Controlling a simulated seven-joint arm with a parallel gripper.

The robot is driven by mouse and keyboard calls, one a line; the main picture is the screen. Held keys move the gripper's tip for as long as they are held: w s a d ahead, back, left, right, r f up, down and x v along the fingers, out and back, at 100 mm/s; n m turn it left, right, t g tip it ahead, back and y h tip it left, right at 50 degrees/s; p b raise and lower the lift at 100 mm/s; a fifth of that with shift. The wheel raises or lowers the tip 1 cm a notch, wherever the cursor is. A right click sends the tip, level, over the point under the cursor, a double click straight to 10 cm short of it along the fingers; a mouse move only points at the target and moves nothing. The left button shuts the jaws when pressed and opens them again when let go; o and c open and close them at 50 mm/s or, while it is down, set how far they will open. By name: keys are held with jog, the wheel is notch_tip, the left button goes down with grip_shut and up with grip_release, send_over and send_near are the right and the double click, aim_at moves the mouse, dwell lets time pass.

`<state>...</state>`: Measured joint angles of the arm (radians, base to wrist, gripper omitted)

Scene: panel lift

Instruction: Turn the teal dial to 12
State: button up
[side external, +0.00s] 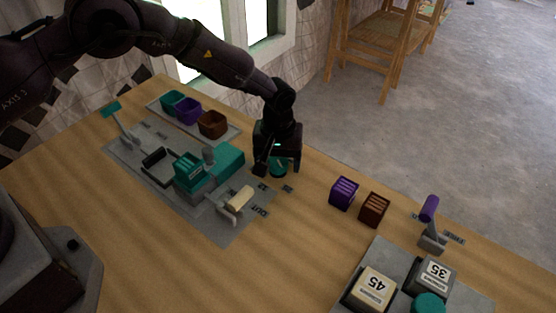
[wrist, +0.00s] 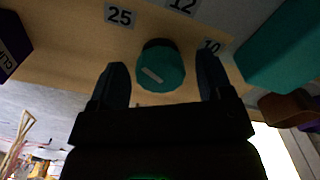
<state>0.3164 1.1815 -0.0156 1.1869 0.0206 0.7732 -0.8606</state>
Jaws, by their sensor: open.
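The teal dial (wrist: 166,58) is a round knob with a pale line mark on its face, seen in the wrist view. Labels 25 (wrist: 120,15), 12 (wrist: 182,5) and 10 (wrist: 210,46) are printed around it. The mark lies slanted, and I cannot tell which label it points to. My gripper (wrist: 160,66) is open, with one finger on each side of the dial in the picture. I cannot tell if either finger touches it. In the side view my gripper (side external: 272,168) points down over the dial (side external: 279,169), partly hiding it.
A large teal block (side external: 230,161) stands left of the gripper on a grey panel (side external: 222,228). Purple (side external: 343,193) and brown (side external: 374,209) blocks stand to the right. A purple-handled lever (side external: 429,209) and boxes marked 45 (side external: 372,288) and 35 (side external: 434,275) are nearer the front.

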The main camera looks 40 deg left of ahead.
jog(key=shift+f, duration=0.25)
jog(key=c, duration=0.9)
jog(key=shift+m, duration=0.3)
jog(key=m, duration=1.1)
jog(key=shift+r, duration=0.1)
